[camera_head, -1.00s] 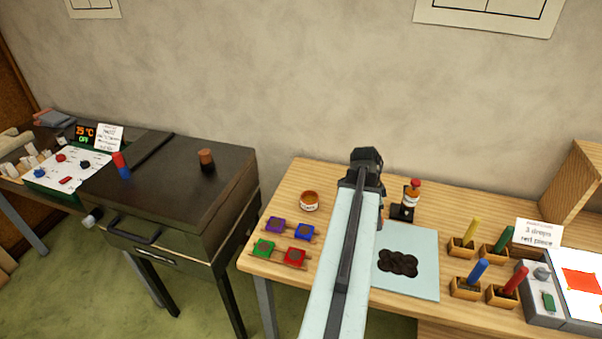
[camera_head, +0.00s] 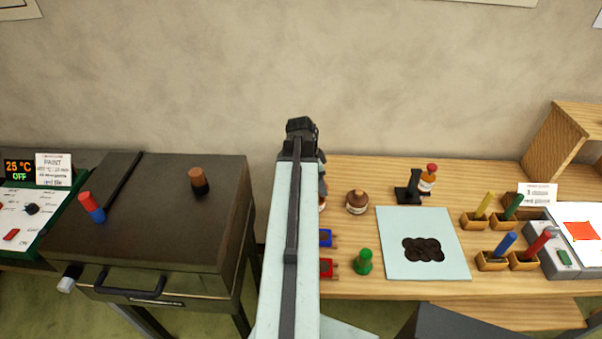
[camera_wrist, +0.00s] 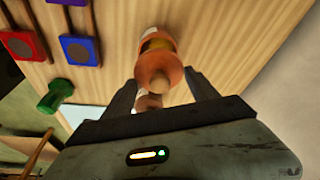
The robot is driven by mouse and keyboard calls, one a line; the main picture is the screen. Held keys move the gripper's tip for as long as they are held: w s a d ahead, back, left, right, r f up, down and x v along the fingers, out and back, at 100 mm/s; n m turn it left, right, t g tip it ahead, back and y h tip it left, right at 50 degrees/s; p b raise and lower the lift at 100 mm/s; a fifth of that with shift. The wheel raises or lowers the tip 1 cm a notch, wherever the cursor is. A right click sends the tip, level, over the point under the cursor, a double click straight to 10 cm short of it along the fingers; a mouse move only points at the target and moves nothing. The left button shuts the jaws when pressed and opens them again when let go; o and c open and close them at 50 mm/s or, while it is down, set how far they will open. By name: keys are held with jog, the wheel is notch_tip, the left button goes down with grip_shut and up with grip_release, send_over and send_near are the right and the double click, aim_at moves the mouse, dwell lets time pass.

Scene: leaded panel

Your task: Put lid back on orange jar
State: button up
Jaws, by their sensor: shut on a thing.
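The orange jar (camera_head: 322,203) stands on the wooden table, mostly hidden behind my arm in the head view. In the wrist view the orange jar (camera_wrist: 156,42) shows with its pale label. My gripper (camera_head: 301,126) is over it; in the wrist view my gripper (camera_wrist: 163,82) is shut on an orange lid with a round knob (camera_wrist: 158,79). The lid overlaps the jar there; I cannot tell whether they touch.
Blue (camera_head: 325,238) and red (camera_head: 326,268) square pieces lie beside my arm. A dark oven (camera_head: 165,220) stands left, past a gap.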

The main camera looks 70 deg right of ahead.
jog(key=shift+w, duration=0.25)
jog(key=shift+r, duration=0.1)
jog(key=p+v, duration=0.2)
jog(key=p, duration=0.1)
jog(key=shift+s+d+r, duration=0.1)
jog(key=shift+s+r, duration=0.05)
jog(key=shift+r, duration=0.35)
notch_tip(320, 180, down, 7)
jog(key=b, duration=0.7)
jog(key=shift+s, duration=0.1)
jog(key=shift+f, duration=0.1)
dwell(1.1)
jog(key=o, duration=1.6)
jog(key=shift+c, duration=0.2)
